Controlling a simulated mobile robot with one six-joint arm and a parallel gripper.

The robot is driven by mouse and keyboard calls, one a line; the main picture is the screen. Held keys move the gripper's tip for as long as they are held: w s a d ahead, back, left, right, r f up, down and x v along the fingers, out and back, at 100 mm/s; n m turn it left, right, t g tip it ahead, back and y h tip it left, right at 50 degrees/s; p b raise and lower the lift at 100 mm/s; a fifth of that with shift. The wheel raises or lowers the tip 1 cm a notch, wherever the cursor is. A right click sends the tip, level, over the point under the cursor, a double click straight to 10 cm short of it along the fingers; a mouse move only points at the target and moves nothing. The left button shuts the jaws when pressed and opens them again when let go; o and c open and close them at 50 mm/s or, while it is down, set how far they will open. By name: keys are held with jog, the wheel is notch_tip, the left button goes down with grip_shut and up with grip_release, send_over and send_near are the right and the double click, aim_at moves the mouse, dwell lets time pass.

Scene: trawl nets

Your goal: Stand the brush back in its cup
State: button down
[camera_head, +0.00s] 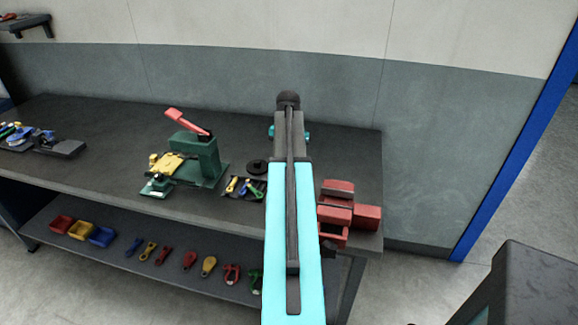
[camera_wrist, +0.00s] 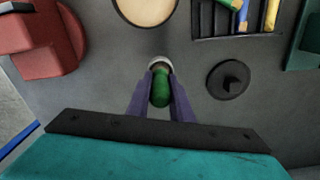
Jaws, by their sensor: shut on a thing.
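In the wrist view my gripper (camera_wrist: 160,78) is shut on the brush (camera_wrist: 160,92), which shows as a rounded green handle with a whitish ring at its far end. The brush points away from the camera, and its bristles cannot be made out. A round tan thing with a dark rim (camera_wrist: 146,10) is cut off by the top edge, ahead of the gripper and apart from the brush. It may be the cup, but I cannot tell for sure. In the head view my own arm hides the gripper and the brush.
A black disc with a knob (camera_wrist: 228,80) lies right of the gripper. A tool tray (camera_wrist: 237,37) is beyond it. A green press (camera_head: 197,158) stands left on the dark bench (camera_head: 110,170).

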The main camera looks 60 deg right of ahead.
jog(key=c, duration=1.6)
grip_release()
jog(key=shift+f, duration=0.1)
jog(key=shift+a+r+p, duration=0.1)
jog(key=shift+r+p, duration=3.75)
jog(key=shift+r, duration=2.3)
